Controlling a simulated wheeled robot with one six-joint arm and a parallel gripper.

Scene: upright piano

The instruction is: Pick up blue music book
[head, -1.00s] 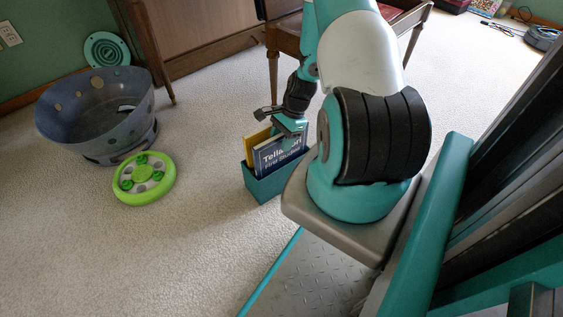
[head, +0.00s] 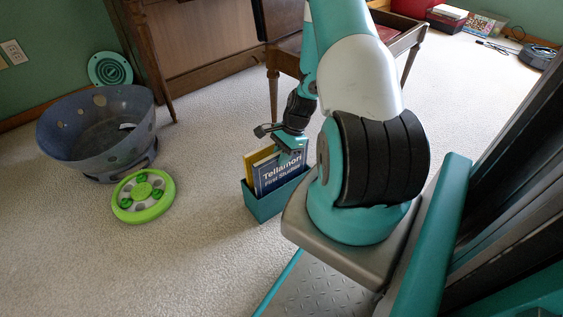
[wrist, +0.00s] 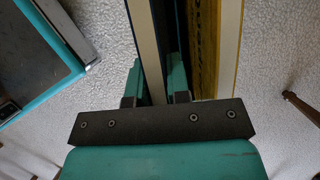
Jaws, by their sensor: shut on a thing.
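The blue music book (head: 271,182), with white title lettering on its cover, stands upright in a teal box (head: 268,208) on the carpet. Its lower part is hidden in the box. My gripper (head: 290,150) is at the book's top edge, shut on it. In the wrist view the two fingers (wrist: 154,85) are on either side of the book, whose pale page edges (wrist: 146,45) and dark cover show between them. A yellow book (head: 255,158) stands behind the blue one in the box. In the wrist view the yellow book (wrist: 204,45) is right of the fingers, apart from them.
A wooden bench (head: 287,55) stands close behind the box, in front of the piano (head: 210,45). A grey spotted bin (head: 95,130) and a green round toy (head: 143,195) are at the left.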

